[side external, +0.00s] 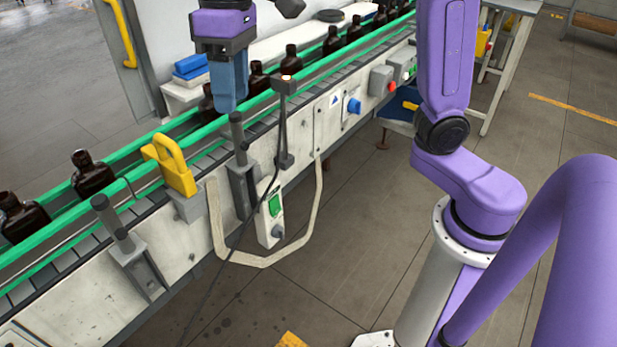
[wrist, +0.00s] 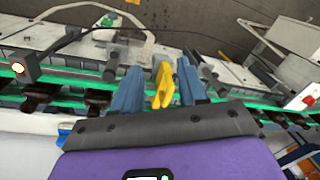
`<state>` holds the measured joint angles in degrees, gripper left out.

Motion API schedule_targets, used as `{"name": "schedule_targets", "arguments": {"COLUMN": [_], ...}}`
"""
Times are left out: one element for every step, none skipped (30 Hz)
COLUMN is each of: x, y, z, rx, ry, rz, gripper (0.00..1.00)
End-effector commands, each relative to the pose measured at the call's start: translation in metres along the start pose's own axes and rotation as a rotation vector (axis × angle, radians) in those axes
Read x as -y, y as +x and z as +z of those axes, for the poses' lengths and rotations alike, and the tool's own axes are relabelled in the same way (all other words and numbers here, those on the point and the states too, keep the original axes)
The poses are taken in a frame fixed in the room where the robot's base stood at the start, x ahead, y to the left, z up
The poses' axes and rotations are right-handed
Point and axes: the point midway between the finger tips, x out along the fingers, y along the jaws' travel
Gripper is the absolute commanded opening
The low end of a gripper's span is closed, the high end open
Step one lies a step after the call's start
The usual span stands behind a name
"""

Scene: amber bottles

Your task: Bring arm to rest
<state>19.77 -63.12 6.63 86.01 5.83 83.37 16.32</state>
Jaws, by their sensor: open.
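My gripper (side external: 229,104) hangs fingers-down over the conveyor, above the near green rail. In the wrist view its two blue fingers (wrist: 159,88) are apart, with nothing held between them. Dark amber bottles stand on the conveyor: one upright bottle (side external: 92,176) at the left, and several farther along, such as the bottle (side external: 290,60) right of my gripper. A bottle (side external: 22,220) at the left edge appears tilted. Another bottle (side external: 207,103) is partly hidden behind my gripper. Dark bottles (wrist: 42,94) also show in the wrist view, left of the fingers.
The conveyor has green rails (side external: 130,187). A yellow bracket (side external: 172,165) stands at its near side, left of my gripper. A sensor post (side external: 285,86) with a cable stands close right. Blue boxes (side external: 191,67) lie behind. Open floor (side external: 330,250) lies in front.

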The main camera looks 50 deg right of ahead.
Motion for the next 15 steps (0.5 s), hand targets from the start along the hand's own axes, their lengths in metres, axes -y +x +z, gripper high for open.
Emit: {"name": "schedule_targets", "arguments": {"x": [-0.002,-0.003,-0.004,-0.006,-0.007,-0.010,-0.011,-0.013,-0.017,-0.019,-0.022,-0.026,-0.029,-0.032,-0.037], "y": [0.009,0.015,0.022,0.027,0.033,0.041,0.046,0.052,0.060,0.066,0.072,0.080,0.085,0.091,0.098], "z": [0.018,0.027,0.040,0.050,0.060,0.073,0.083,0.094,0.108,0.119,0.130,0.144,0.155,0.166,0.180], "rx": [0.005,0.007,0.009,0.012,0.014,0.016,0.016,0.019,0.020,0.023,0.025,0.027,0.028,0.030,0.032], "ry": [-0.042,-0.067,-0.100,-0.125,-0.151,-0.185,-0.211,-0.239,-0.273,-0.300,-0.327,-0.362,-0.391,-0.417,-0.452], "rz": [0.008,0.013,0.018,0.022,0.026,0.032,0.036,0.040,0.045,0.049,0.053,0.058,0.061,0.066,0.070], "gripper": [0.42,0.42,0.42,0.42,0.42,0.42,0.42,0.42,0.42,0.42,0.42,0.42,0.42,0.42,0.42]}}
